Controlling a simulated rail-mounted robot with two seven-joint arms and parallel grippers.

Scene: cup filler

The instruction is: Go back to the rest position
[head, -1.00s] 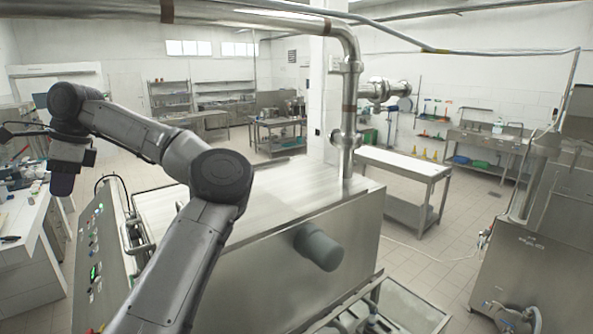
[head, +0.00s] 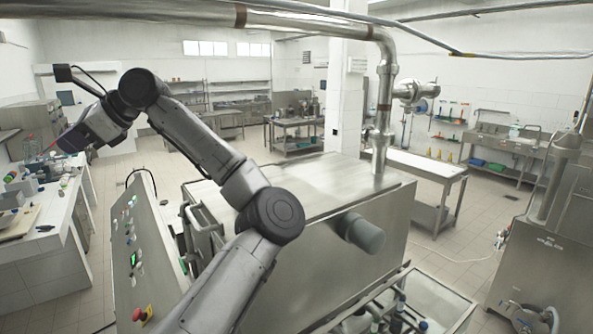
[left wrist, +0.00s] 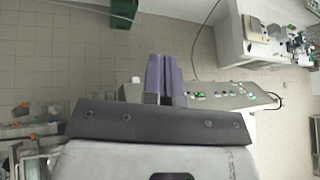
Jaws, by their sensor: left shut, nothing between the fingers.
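My left gripper (head: 70,140) is at the left of the head view, at the end of my raised, bent left arm. It points down and to the left in front of the white counter. In the left wrist view its two purple fingers (left wrist: 164,75) are together with nothing between them, over the tiled floor and beside the control panel. My right gripper is in neither view.
A steel machine (head: 330,265) with a control panel (head: 140,255) stands in front. The panel also shows in the left wrist view (left wrist: 225,95). A white counter (head: 40,265) with small items is at the left. Tiled floor is open between them.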

